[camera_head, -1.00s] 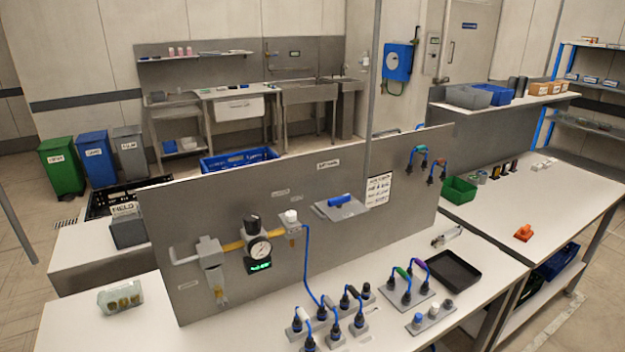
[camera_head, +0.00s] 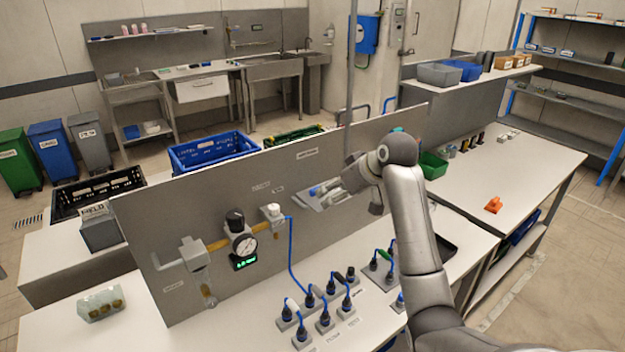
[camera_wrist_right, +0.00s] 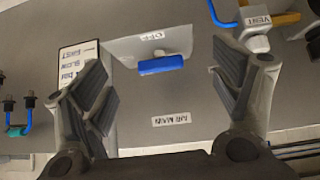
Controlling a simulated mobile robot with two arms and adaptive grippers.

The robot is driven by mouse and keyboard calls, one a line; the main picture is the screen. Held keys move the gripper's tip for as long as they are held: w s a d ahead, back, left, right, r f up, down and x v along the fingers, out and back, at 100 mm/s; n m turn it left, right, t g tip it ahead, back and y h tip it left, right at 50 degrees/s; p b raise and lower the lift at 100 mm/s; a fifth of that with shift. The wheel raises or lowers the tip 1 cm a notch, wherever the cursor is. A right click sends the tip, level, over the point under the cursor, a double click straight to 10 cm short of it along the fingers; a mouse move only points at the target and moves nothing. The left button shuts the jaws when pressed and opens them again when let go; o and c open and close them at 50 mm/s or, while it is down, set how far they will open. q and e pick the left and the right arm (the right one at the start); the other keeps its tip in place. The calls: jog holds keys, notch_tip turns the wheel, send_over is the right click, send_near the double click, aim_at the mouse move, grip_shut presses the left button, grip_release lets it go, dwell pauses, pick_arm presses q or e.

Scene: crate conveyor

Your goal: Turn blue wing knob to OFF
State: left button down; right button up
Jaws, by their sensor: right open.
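The blue wing knob (camera_wrist_right: 161,64) sits on a grey plate (camera_wrist_right: 125,46) on the upright metal panel. In the head view only a bit of the blue knob (camera_head: 314,191) shows beside my gripper. My right gripper (camera_head: 332,188) is open in front of the plate. In the right wrist view its fingers (camera_wrist_right: 155,80) stand apart on either side of the knob, with nothing between them in grip. My left gripper is out of view.
The panel (camera_head: 240,190) carries a gauge (camera_head: 244,244) and a white valve fitting (camera_head: 272,212) left of the knob. Blue-cabled plugs (camera_head: 325,318) stand on the bench below. A green bin (camera_head: 432,164) and an orange object (camera_head: 494,205) are to the right.

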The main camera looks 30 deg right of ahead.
notch_tip(320, 180, up, 4)
jog(key=w, duration=0.1)
jog(key=shift+t, duration=0.3)
jog(key=p+x, duration=0.2)
jog(key=x, duration=0.2)
jog(key=p+x, duration=0.1)
jog(key=x, duration=0.3)
jog(key=shift+w+d+f+p, duration=0.15)
jog(key=shift+w+d+p, duration=0.1)
jog(key=shift+w+p, duration=0.1)
jog(key=shift+x, duration=0.9)
jog(key=shift+c, duration=0.4)
jog(key=shift+s, duration=0.1)
jog(key=c, duration=0.9)
jog(key=shift+c, duration=0.2)
